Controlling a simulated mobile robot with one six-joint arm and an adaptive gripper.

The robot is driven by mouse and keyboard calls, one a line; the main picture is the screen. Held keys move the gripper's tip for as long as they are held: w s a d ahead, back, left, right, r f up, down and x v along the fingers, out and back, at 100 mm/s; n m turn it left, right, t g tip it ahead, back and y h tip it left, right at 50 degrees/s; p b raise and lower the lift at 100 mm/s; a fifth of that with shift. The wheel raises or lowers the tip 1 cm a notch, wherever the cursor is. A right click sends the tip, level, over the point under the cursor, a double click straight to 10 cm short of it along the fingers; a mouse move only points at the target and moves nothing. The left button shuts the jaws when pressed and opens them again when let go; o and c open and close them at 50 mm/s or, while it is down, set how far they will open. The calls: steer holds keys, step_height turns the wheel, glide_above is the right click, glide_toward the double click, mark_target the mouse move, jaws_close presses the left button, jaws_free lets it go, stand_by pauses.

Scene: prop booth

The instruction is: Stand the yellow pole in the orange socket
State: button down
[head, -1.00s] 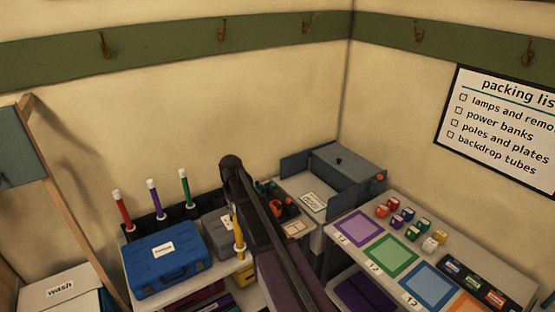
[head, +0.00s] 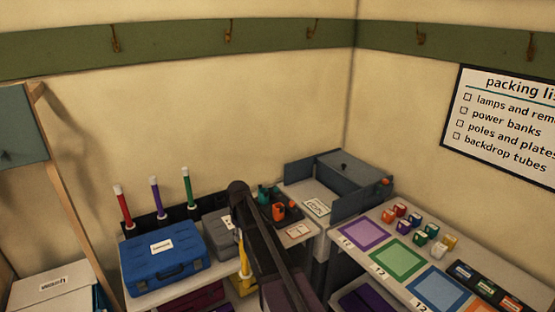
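The yellow pole (head: 242,250) shows as a thin yellow strip with a white band low down, just left of my dark arm, in front of the grey case. It is partly hidden by my arm and close to upright. My gripper is hidden behind the arm, so no fingers show and its grip on the pole cannot be seen. A small orange piece (head: 278,211) sits in a dark tray right of the arm; I cannot tell whether it is the orange socket.
Red (head: 123,206), purple (head: 158,199) and green (head: 187,188) poles stand upright in a dark rack at the back. A blue case (head: 160,262) and a grey case (head: 217,236) stand in front. Right, a table holds coloured squares (head: 399,259) and small blocks.

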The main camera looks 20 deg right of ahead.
mark_target(244, 255)
steer(key=f+b, duration=0.8)
steer(key=f, duration=0.2)
steer(key=shift+s+b, duration=0.2)
steer(key=shift+b, duration=0.15)
